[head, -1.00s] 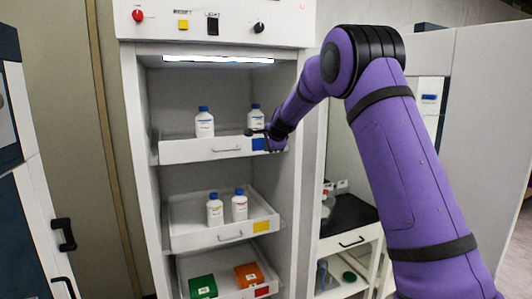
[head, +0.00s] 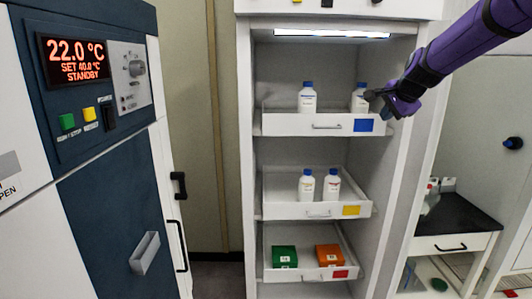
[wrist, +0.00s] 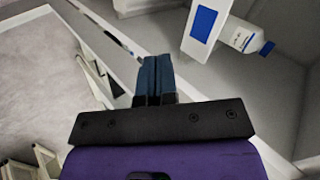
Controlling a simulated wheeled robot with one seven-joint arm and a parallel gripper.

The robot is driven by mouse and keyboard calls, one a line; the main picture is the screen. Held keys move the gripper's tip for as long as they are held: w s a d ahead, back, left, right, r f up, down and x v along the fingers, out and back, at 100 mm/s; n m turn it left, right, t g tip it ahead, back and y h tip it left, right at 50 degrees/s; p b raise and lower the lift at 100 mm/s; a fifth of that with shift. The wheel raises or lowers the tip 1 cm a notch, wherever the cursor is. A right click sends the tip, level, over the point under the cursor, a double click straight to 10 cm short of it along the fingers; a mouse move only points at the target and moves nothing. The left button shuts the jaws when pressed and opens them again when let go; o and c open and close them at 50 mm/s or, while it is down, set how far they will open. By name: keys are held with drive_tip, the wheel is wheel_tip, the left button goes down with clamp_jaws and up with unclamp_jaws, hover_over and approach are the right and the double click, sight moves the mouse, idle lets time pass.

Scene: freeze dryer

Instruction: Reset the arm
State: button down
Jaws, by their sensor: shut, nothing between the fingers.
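My purple arm enters the head view from the upper right. My gripper (head: 372,97) is in front of the right end of the top drawer (head: 290,124) with the blue label, near a white bottle with a blue cap (head: 358,96). In the wrist view my gripper (wrist: 155,60) has its two dark fingers together with nothing between them. The blue-labelled drawer front (wrist: 199,37) and a blue-capped bottle (wrist: 243,38) show beyond the fingers, apart from them.
The open cabinet also holds a yellow-labelled drawer (head: 287,211) with two bottles and a red-labelled drawer (head: 300,274) with a green box (head: 284,257) and an orange box (head: 329,255). The freeze dryer panel (head: 95,80) stands left. A black-topped counter (head: 455,217) is at right.

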drive_tip(key=s+a+n+g, duration=0.1)
drive_tip(key=s+a+n, duration=0.15)
drive_tip(key=s, duration=0.85)
drive_tip(key=s+a+n+g, duration=0.1)
drive_tip(key=s+n, duration=0.3)
drive_tip(key=s, duration=0.6)
drive_tip(key=s+a+n, duration=0.2)
drive_tip(key=s+n, duration=0.2)
drive_tip(key=s, duration=0.7)
drive_tip(key=s+f+n+g, duration=0.1)
drive_tip(key=s+f+n, duration=0.2)
drive_tip(key=s, duration=0.8)
drive_tip(key=shift+f+n+h, duration=0.35)
drive_tip(key=shift+f+h, duration=0.05)
drive_tip(key=shift+f, duration=0.4)
drive_tip(key=shift+a, duration=0.1)
